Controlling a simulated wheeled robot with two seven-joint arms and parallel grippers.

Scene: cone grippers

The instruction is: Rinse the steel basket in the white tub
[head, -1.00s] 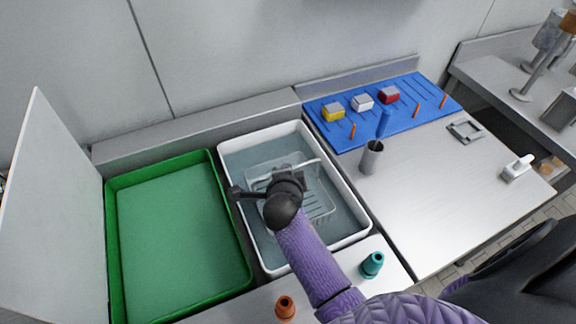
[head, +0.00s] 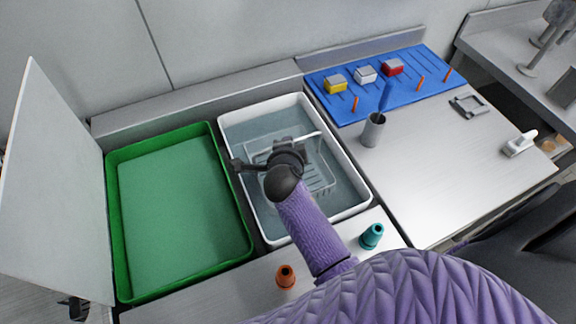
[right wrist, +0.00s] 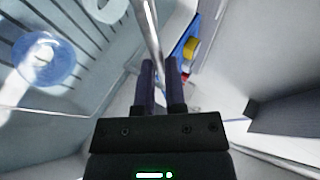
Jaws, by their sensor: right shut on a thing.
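The steel basket (head: 318,178) is a wire frame inside the white tub (head: 352,178), which holds grey-blue water. It seems to sit low in the tub; I cannot tell whether it touches the bottom. My right gripper (head: 290,145) is over the tub and partly hides the basket. In the right wrist view its two dark fingers (right wrist: 162,78) are shut on a thin steel bar of the basket (right wrist: 151,28). A blue round thing (right wrist: 45,60) shows beside dark slats there; I cannot tell what it is. My left gripper is not in view.
A green tray (head: 170,215) lies left of the tub, beside a tall white panel (head: 50,190). Orange (head: 285,277) and teal (head: 371,236) cones stand in front. A steel cup (head: 373,130) and blue mat (head: 390,85) are to the right.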

